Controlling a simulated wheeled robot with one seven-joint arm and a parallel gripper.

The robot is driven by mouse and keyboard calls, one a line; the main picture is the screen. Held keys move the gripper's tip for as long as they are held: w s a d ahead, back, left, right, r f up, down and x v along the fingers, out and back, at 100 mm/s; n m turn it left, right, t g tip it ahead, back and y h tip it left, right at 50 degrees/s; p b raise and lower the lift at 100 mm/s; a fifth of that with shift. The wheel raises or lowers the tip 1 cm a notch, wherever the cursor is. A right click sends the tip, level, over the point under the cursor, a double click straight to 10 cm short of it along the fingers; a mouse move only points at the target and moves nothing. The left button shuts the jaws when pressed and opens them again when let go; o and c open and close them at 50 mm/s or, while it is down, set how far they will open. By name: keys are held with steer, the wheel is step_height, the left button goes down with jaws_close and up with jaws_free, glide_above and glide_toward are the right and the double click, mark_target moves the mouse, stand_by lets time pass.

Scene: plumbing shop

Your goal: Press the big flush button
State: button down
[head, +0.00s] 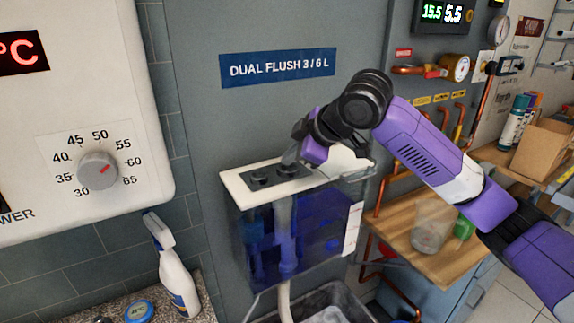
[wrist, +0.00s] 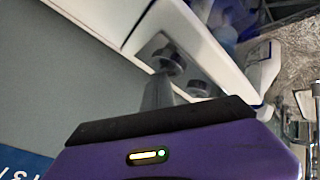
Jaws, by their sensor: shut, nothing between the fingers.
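The cistern (head: 300,235) is a clear blue-tinted tank on the wall with a white lid (head: 328,172). A grey plate on the lid carries two round dark buttons, a left one (head: 260,178) and a right one (head: 288,169). My gripper (head: 289,161) is shut and empty, pointing down at the right button and partly covering it. In the wrist view, the fingertips (wrist: 160,78) overlap the edge of the larger-looking button (wrist: 168,58); the smaller-looking one (wrist: 198,88) is beside it. I cannot tell whether the fingertips touch the button.
A "DUAL FLUSH 3/6 L" sign (head: 278,67) is on the wall above. A white heater panel (head: 75,110) with a dial is at left, a spray bottle (head: 174,270) below it. A wooden bench (head: 440,260) and copper pipes are at right.

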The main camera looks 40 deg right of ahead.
mark_target(291, 168)
steer(key=shift+r, duration=0.35)
steer(key=shift+r+p, duration=2.5)
steer(key=shift+r, duration=0.55)
